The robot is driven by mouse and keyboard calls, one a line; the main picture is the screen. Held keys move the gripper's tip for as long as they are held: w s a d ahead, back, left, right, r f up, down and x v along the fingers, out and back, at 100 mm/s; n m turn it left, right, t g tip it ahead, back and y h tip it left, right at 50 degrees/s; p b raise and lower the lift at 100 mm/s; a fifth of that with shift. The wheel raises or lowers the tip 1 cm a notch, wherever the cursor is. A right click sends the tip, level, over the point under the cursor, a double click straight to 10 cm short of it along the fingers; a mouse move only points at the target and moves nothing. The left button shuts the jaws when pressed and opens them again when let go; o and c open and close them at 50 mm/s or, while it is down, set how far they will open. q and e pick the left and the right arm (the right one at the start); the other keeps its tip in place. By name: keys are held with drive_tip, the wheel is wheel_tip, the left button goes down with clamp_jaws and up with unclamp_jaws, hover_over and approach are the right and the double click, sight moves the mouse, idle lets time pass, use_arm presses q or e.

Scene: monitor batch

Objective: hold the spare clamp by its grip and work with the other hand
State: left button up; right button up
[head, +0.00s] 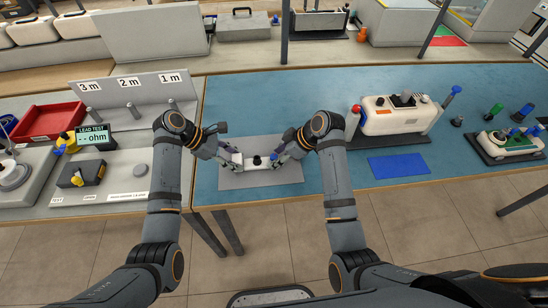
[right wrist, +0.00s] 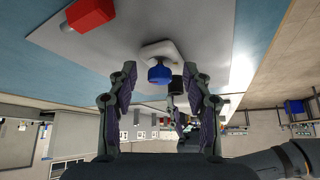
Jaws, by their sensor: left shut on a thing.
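A white body with a black knob, which looks like the spare clamp (head: 262,165), sits over a grey mat in the head view. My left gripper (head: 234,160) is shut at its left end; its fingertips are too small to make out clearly. My right gripper (head: 283,156) is at its right end. In the right wrist view my right gripper (right wrist: 160,82) is open, with its fingers apart on both sides of a blue knob (right wrist: 159,73) on the white body (right wrist: 160,50). A black knob shows behind the blue one. I cannot tell whether the right fingers touch anything.
The grey mat (head: 230,182) lies on the blue table (head: 300,94). To the right are a white device (head: 392,121) on a dark base and a blue pad (head: 398,165). To the left are a red tray (head: 45,125) and a lead tester (head: 95,135). A metal post stands behind.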

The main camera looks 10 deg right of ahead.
drive_tip(key=v, duration=1.2)
drive_tip(key=shift+c, duration=0.4)
